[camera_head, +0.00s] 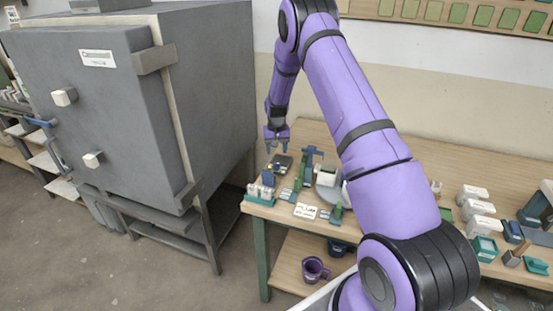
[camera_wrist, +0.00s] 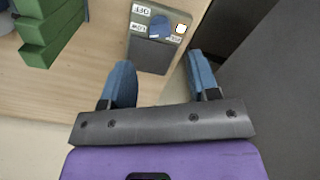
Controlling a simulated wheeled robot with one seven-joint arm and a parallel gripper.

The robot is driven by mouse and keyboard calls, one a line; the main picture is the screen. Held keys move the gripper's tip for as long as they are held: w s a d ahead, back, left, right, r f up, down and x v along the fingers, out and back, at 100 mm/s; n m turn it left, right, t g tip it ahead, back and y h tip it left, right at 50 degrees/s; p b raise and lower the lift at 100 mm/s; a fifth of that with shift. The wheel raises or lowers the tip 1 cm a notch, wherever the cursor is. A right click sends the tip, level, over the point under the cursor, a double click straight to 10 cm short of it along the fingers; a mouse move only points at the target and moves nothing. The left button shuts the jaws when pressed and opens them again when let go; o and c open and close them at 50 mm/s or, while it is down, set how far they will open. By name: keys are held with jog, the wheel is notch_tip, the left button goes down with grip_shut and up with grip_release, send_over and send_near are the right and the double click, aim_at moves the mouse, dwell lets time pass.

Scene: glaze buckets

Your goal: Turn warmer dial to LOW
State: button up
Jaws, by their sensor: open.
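The warmer (camera_wrist: 150,55) is a small grey-green box with a dark panel, lying ahead of my fingers in the wrist view. Its blue dial (camera_wrist: 159,25) sits among small white labels, one of which seems to read LOW (camera_wrist: 138,27). I cannot tell for sure which label the dial points at. A pale lit square (camera_wrist: 181,28) is beside the dial. In the head view the warmer (camera_head: 283,160) is a small dark box near the table's left end. My gripper (camera_head: 277,147) hangs over it, pointing down. In the wrist view my gripper (camera_wrist: 161,65) is open and empty, with its blue fingers apart.
The big grey kiln (camera_head: 95,120) stands just left of the table. Green blocks (camera_wrist: 45,35) lie left of the warmer in the wrist view. White-topped bottles (camera_head: 262,190) and a card (camera_head: 305,211) are near the table's front edge. Bare wood (camera_wrist: 95,60) shows beside the warmer.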

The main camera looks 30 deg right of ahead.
jog(key=shift+r, duration=1.95)
jog(key=s+a+r+n+t, duration=0.1)
jog(key=s+a+r, duration=0.3)
jog(key=r, duration=0.5)
jog(key=s+a+r+t, duration=0.1)
jog(key=s+a+r, duration=0.3)
jog(key=r, duration=0.6)
jog(key=s+a+r+n, duration=0.1)
jog(key=s+a+r, duration=0.1)
jog(key=s+r, duration=0.55)
jog(key=s+a+r+n+t, duration=0.1)
jog(key=s+a+r, duration=0.1)
jog(key=s, duration=0.8)
jog(key=s+a+r+n+t, duration=0.1)
jog(key=s+a+r, duration=0.2)
jog(key=s, duration=0.7)
jog(key=s+a+r+t, duration=0.1)
jog(key=s+a+r, duration=0.2)
jog(key=s, duration=0.6)
jog(key=shift+s+a+r+n, duration=0.2)
jog(key=shift+s+r+n, duration=0.2)
jog(key=shift+r, duration=0.2)
